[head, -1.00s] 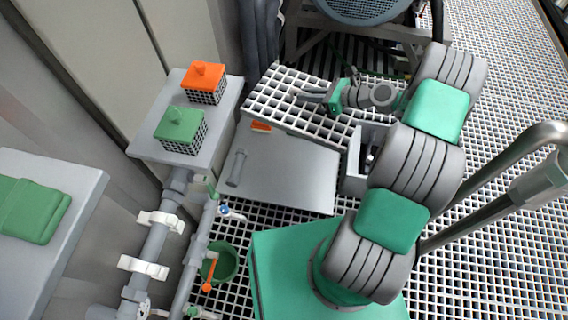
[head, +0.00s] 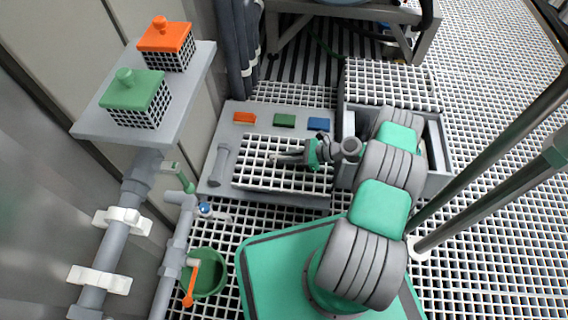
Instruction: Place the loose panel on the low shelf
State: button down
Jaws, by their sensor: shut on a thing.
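A loose panel, a white square grid (head: 262,177), lies flat over the low shelf, a grey plate (head: 264,112) left of my arm. My gripper (head: 283,157) is shut on the panel near its middle right, with its fingers pointing left. The panel covers the middle and front right of the shelf. I cannot tell whether it touches the shelf or hovers just above it.
Orange (head: 245,117), green (head: 284,120) and blue (head: 319,124) blocks line the shelf's back. A grey bin (head: 434,150) with a grating (head: 390,80) stands right. Pipes and a green bucket (head: 206,272) are front left.

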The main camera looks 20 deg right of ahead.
jog(key=shift+f+b, duration=0.6)
jog(key=shift+f, duration=0.9)
jog(key=shift+f, duration=0.1)
jog(key=c, duration=1.5)
grip_release()
jog(key=shift+f, duration=0.1)
jog(key=shift+o, duration=0.2)
